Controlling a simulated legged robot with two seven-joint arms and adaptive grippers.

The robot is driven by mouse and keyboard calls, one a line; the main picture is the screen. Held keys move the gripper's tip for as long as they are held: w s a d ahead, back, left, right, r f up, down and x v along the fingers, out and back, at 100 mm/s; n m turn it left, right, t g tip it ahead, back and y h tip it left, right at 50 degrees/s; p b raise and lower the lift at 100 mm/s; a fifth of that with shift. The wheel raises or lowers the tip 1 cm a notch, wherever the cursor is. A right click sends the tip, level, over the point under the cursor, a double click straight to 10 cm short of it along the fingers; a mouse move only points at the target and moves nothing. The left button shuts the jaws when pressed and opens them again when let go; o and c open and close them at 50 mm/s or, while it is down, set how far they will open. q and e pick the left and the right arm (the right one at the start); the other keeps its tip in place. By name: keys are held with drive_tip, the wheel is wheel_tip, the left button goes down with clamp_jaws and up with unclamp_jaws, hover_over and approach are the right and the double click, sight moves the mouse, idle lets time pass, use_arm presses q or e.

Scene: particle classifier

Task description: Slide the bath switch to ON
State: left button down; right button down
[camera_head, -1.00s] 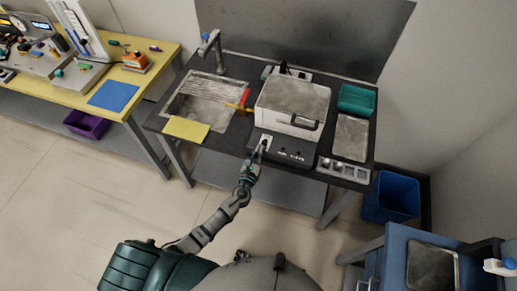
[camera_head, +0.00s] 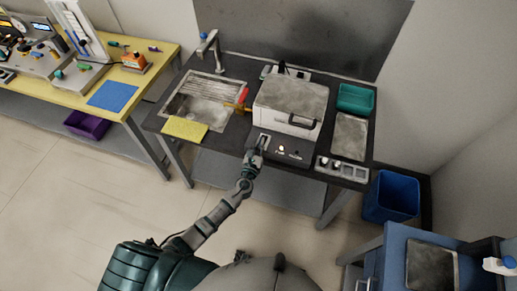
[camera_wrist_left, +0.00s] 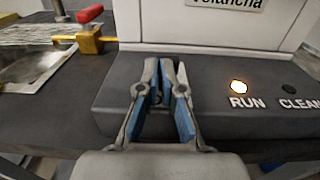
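The bath is a white box with a grey lid (camera_head: 291,97) on the dark bench. Its dark front panel (camera_wrist_left: 218,100) carries a RUN light (camera_wrist_left: 239,86), which glows, and a dark CLEAN light (camera_wrist_left: 289,88). The same panel has a pale switch plate (camera_head: 264,138) at its left end in the head view. My left gripper (camera_head: 255,152) is at this plate. In the left wrist view, its fingers (camera_wrist_left: 166,85) are drawn together over the panel and cover the switch, so its knob and any contact are hidden. My right gripper is not in view.
A sink (camera_head: 205,98) with a yellow sponge-like pad (camera_head: 184,129) is on the left. A red-handled valve (camera_wrist_left: 90,14) is beside the bath. A teal tray (camera_head: 356,98) and a row of small sockets (camera_head: 341,169) are on the right. A blue bin (camera_head: 392,196) stands on the floor.

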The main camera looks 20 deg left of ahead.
use_arm(q)
drive_tip(key=shift+s+d+r, duration=0.1)
drive_tip(key=shift+d+r, duration=0.05)
drive_tip(key=shift+d, duration=0.3)
drive_tip(key=shift+s+d, duration=0.1)
drive_tip(key=shift+s, duration=0.3)
drive_tip(key=s+a, duration=0.1)
drive_tip(key=s, duration=1)
drive_tip(key=shift+a+f, duration=0.2)
drive_tip(key=shift+a, duration=0.1)
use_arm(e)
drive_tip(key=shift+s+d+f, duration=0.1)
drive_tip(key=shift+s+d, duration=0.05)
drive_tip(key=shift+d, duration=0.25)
use_arm(q)
drive_tip(key=shift+d, duration=0.15)
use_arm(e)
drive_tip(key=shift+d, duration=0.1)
